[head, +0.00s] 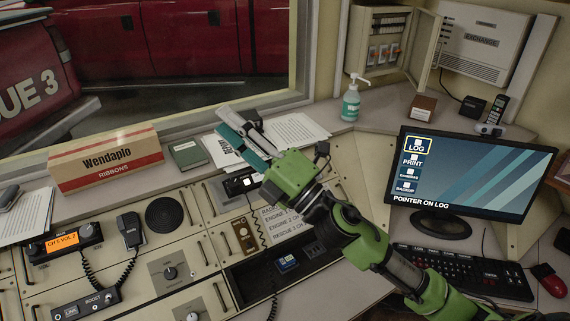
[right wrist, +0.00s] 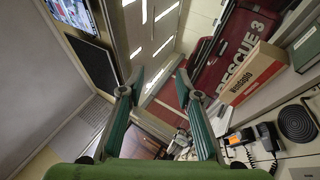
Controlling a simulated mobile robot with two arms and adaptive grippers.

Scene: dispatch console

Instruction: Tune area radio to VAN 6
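A radio (head: 65,243) at the left of the console has an orange screen reading CH 5 VOL 2, with MAIN marked above it. A small device with a blue screen (head: 287,262) sits in a dark recess (head: 255,278). I cannot tell which is the area radio. A label card (head: 285,222) lists RADIO, ENGINE 2 and RESCUE 3; its right part is hidden behind my right arm, and I see no VAN 6 line. My right gripper (head: 236,124) is raised over the back of the console, open and empty; its fingers stand apart in the right wrist view (right wrist: 158,76). My left gripper is out of view.
A ribbon box (head: 105,160) and a green book (head: 188,154) stand behind. A monitor (head: 465,175) and keyboard (head: 463,272) are at the right.

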